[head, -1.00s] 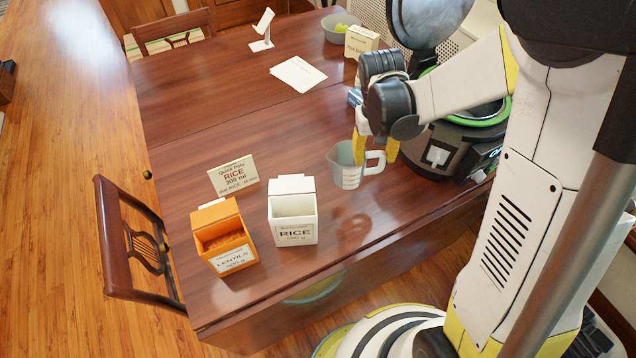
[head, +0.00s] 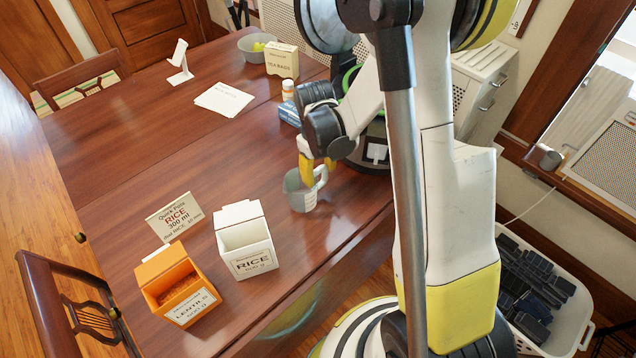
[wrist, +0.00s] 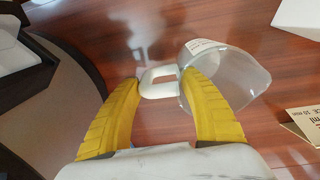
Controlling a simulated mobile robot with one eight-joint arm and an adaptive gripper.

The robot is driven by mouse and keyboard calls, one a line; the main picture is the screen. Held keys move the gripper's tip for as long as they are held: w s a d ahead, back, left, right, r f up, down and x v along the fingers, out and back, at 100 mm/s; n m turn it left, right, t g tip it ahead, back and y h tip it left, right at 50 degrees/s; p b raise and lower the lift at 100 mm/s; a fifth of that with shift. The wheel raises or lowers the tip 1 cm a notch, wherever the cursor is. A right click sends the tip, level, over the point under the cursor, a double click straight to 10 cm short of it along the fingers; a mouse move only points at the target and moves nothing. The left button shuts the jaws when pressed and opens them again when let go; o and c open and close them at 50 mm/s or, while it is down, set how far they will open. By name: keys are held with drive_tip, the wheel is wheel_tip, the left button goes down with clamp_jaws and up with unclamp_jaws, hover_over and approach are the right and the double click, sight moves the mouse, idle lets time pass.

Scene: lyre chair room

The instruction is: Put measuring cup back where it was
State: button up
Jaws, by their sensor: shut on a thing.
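The measuring cup (head: 300,192) is clear grey with a pale handle. It is upright near the table's right edge, right of and behind the white rice box (head: 247,250). My gripper (head: 318,163) reaches down from above at the cup's handle side. In the wrist view my yellow fingers (wrist: 160,82) are on either side of the white handle, and the clear cup body (wrist: 228,78) lies to the right. My gripper is shut on the cup. I cannot tell whether the cup's base touches the table.
An orange lentils box (head: 178,285) and a rice sign (head: 174,217) stand left of the rice box. A dark cooker (head: 372,158) is partly hidden behind my arm. A tea bags box (head: 282,61) and grey bowl (head: 252,48) stand farther back. The table's middle (head: 190,135) is clear.

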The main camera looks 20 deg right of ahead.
drive_tip(key=shift+f+b, duration=0.6)
drive_tip(key=shift+f, duration=1)
drive_tip(key=o, duration=1.4)
drive_tip(key=r+p, duration=0.1)
drive_tip(key=r, duration=0.3)
drive_tip(key=r+p, duration=0.2)
drive_tip(key=r, duration=0.2)
drive_tip(key=r+p, duration=0.1)
drive_tip(key=r, duration=0.3)
drive_tip(key=shift+s+a+p, duration=0.1)
drive_tip(key=shift+a+p, duration=0.2)
drive_tip(key=shift+a, duration=0.1)
drive_tip(key=s+a+r+m+t, duration=0.1)
drive_tip(key=s+r+t, duration=0.1)
drive_tip(key=s+r, duration=0.2)
drive_tip(key=s+a+r+m+t, duration=0.1)
drive_tip(key=s+a+r+t, duration=0.1)
drive_tip(key=s+r, duration=0.3)
drive_tip(key=s+a+r+m+t, duration=0.1)
drive_tip(key=s+a+r+t, duration=0.1)
drive_tip(key=s+r, duration=0.3)
drive_tip(key=shift+s+a+r+m+t+y, duration=0.1)
drive_tip(key=shift+r+m+t+y, duration=0.1)
drive_tip(key=shift+r, duration=0.4)
drive_tip(key=shift+s+a+r+m+t+y, duration=0.1)
drive_tip(key=shift+r+t+y, duration=0.1)
drive_tip(key=shift+r, duration=0.4)
